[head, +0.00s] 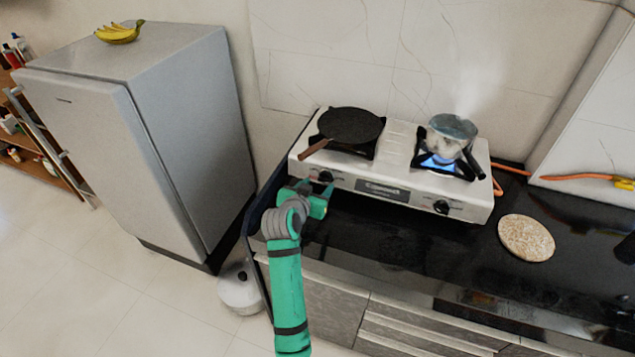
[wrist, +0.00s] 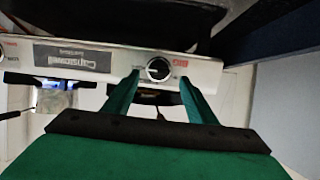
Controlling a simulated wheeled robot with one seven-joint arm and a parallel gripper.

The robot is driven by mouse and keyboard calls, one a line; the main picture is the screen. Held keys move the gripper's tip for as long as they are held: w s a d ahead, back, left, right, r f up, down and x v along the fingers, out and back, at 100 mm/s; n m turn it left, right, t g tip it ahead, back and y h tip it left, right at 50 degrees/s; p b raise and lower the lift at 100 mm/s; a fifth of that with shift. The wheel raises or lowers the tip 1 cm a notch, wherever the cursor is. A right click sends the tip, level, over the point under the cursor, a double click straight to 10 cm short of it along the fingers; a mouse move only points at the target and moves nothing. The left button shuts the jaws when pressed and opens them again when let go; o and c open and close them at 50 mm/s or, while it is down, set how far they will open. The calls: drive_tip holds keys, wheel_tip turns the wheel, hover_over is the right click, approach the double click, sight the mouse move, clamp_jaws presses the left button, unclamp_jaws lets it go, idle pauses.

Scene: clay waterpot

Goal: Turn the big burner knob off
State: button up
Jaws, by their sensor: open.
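A white two-burner stove (head: 402,147) stands on the counter with a knob on its front under each burner. The left knob (head: 325,176) is black; in the upside-down wrist view this knob (wrist: 158,70) shows between my fingertips, with a pale bar across its face. My gripper (head: 317,193) is open in front of the left knob, a finger on either side; I cannot tell whether they touch it. The right knob (head: 441,207) is apart from it. A blue flame (head: 438,160) burns at the right burner; whether the left one is lit is hidden by its pan.
A black pan (head: 351,125) sits on the left burner, its brown handle (head: 315,149) reaching over the front edge. A steaming pot (head: 452,131) is on the right burner. A flatbread (head: 526,238) lies on the counter to the right. A fridge (head: 150,120) stands left.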

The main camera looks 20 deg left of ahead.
drive_tip(key=shift+v, duration=2.75)
drive_tip(key=shift+w+d, duration=0.1)
